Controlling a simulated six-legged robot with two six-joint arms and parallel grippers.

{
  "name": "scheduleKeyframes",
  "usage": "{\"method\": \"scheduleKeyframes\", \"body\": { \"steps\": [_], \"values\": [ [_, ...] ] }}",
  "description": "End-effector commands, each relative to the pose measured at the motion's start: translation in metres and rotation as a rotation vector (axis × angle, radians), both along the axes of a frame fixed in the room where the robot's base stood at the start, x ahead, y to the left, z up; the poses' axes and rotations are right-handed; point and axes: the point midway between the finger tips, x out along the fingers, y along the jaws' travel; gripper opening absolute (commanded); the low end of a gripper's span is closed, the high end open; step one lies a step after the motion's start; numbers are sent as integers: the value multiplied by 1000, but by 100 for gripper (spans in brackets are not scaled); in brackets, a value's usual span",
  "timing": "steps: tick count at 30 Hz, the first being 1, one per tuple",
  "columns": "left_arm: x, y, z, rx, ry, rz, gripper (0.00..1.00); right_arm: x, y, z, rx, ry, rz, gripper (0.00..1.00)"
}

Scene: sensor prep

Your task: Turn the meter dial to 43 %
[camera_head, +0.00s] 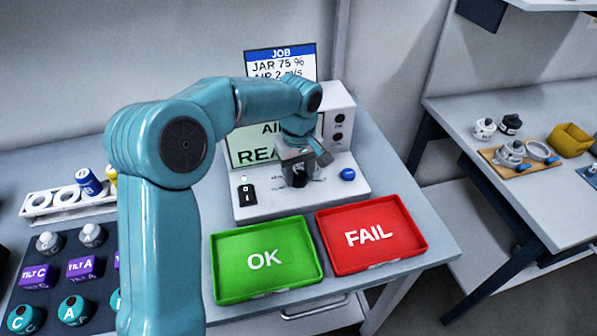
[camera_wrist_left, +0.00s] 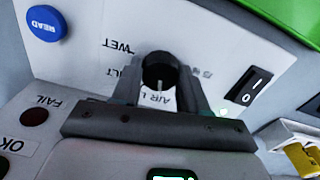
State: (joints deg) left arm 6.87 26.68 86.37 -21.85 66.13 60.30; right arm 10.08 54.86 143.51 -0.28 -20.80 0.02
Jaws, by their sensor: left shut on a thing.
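The meter (camera_head: 322,192) is a white box with a sloped front panel, standing behind the two trays. Its pale green screen (camera_head: 246,152) is partly hidden by my arm; "AI" and "REA" can be read. My left gripper (camera_head: 302,172) is down at the panel. In the left wrist view my left gripper (camera_wrist_left: 160,95) is shut on the black dial (camera_wrist_left: 159,68), with one finger on each side. A short pale pointer line shows on the dial, toward the gripper. My right gripper is out of view.
A blue READ button (camera_head: 348,174) and a black rocker switch (camera_head: 247,194) flank the dial. A green OK tray (camera_head: 226,283) and a red FAIL tray (camera_head: 411,240) lie in front. A JOB card (camera_head: 281,54) stands behind. A side table (camera_head: 470,103) is at right.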

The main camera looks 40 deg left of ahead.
Motion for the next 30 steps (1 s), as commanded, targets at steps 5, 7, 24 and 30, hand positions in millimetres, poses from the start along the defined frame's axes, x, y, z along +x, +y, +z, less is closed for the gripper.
{"method": "scheduleKeyframes", "body": {
  "steps": [5, 7, 24, 30],
  "values": [
    [1, 1, 1, 1, -5, 166, 13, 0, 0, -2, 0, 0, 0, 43],
    [1, 1, 1, 1, -6, 232, 13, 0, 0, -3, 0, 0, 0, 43],
    [1, 1, 2, 1, -6, 639, 13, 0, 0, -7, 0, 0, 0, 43],
    [1, 1, 2, 0, -7, 698, 13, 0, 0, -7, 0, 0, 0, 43]
  ]
}}
